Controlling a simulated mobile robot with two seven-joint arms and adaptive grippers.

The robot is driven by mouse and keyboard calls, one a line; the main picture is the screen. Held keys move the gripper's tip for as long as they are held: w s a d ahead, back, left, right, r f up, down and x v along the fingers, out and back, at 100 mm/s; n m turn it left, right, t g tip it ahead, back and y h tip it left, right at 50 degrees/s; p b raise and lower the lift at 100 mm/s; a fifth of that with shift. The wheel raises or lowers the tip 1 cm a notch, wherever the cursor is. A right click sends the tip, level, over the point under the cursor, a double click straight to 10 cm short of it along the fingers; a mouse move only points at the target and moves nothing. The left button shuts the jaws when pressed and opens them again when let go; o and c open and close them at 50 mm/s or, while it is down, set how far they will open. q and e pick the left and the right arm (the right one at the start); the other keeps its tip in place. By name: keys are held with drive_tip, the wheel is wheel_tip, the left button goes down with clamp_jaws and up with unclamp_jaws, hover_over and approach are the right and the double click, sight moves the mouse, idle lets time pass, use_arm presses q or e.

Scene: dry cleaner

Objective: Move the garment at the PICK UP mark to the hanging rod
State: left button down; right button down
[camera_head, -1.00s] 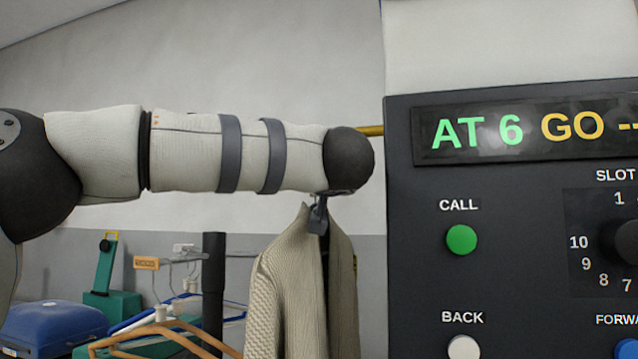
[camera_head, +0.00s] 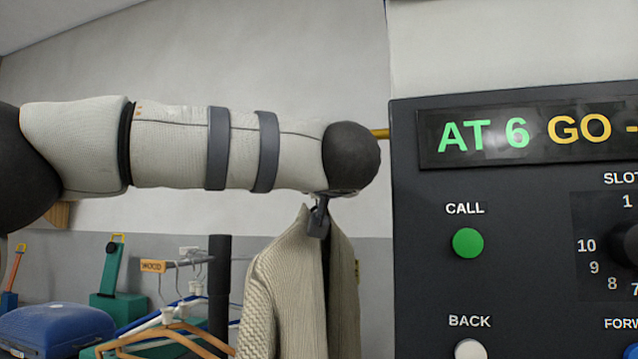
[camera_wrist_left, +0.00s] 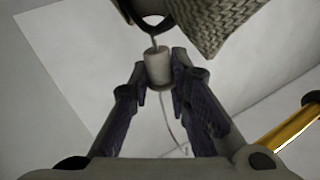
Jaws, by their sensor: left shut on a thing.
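The garment (camera_head: 290,285) is a beige knitted piece hanging below my left gripper (camera_head: 318,218), upright and clear of the rod in the head view. In the left wrist view, the gripper's fingers (camera_wrist_left: 158,75) are shut on a pale cylindrical collar on the hanger's wire hook (camera_wrist_left: 158,65); the knit (camera_wrist_left: 215,20) shows at the top. A brass-coloured rod (camera_head: 380,133) shows briefly between my arm's end and the panel, and also at the right of the left wrist view (camera_wrist_left: 295,130). The PICK UP mark is not visible. My right gripper is not in view.
A dark control panel (camera_head: 440,300) reading "AT 6 GO" stands right of the garment. At lower left are wooden hangers (camera_head: 180,335), a small rail with a WOOD tag (camera_head: 152,266), a dark post (camera_head: 219,290) and a blue case (camera_head: 55,328).

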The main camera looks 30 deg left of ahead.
sight(304, 212)
use_arm(q)
drive_tip(key=shift+s+d+r, duration=0.1)
drive_tip(key=shift+s, duration=0.55)
drive_tip(key=shift+s+d, duration=0.15)
drive_tip(key=shift+s, duration=0.2)
drive_tip(key=shift+s+d, duration=0.2)
drive_tip(key=shift+s, duration=0.65)
drive_tip(key=shift+s+d, duration=0.2)
drive_tip(key=shift+s, duration=0.65)
drive_tip(key=shift+s+d, duration=0.2)
drive_tip(key=shift+s, duration=0.65)
drive_tip(key=shift+w+f, duration=0.1)
drive_tip(key=shift+f, duration=1.55)
drive_tip(key=shift+f, duration=0.2)
drive_tip(key=c, duration=1.4)
unclamp_jaws()
